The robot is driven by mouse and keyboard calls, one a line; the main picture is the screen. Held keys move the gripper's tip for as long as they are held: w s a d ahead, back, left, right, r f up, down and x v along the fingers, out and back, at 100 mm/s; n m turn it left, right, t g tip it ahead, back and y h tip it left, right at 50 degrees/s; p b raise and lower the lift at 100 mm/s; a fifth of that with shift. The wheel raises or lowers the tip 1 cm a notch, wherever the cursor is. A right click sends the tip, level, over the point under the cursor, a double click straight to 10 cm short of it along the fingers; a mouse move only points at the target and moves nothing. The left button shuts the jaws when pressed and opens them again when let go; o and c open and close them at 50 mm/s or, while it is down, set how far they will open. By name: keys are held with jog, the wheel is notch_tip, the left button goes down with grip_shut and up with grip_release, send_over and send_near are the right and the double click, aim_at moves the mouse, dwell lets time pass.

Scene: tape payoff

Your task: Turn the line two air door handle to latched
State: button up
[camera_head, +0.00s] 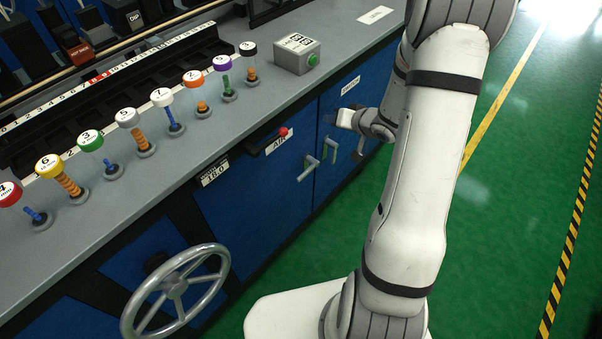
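The blue cabinet door under the partly covered "AIR" label (279,147) is on the front of the grey-topped machine. Its light grey handle (308,165) is near the door's right edge; a similar handle (330,150) is just right of it on the neighbouring door. Whether either handle is latched is too small to tell, and no line number is readable. My gripper (350,130) is at the front of the right-hand door, up and right of both handles and apart from them. Its fingers are small and partly hidden by my wrist, so their opening is unclear.
A dark lever with a red knob (284,131) juts out above the AIR label. A handwheel (176,291) stands at lower left. Several coloured-cap posts and a grey box with a green button (297,54) are on the counter. Green floor (520,150) is free to the right.

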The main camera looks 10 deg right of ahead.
notch_tip(320, 180, down, 9)
jog(key=s+a+m+y+b, duration=0.1)
jog(key=s+a+y+b, duration=0.1)
jog(key=y+b, duration=0.15)
jog(key=m+y+b, duration=0.3)
jog(key=y, duration=0.5)
send_near(307, 174)
jog(key=x, duration=0.3)
jog(key=b+x, duration=0.1)
jog(key=x, duration=0.6)
jog(key=shift+w+a+b, duration=0.15)
jog(key=shift+a+b, duration=0.25)
jog(key=shift+c, duration=0.2)
grip_shut()
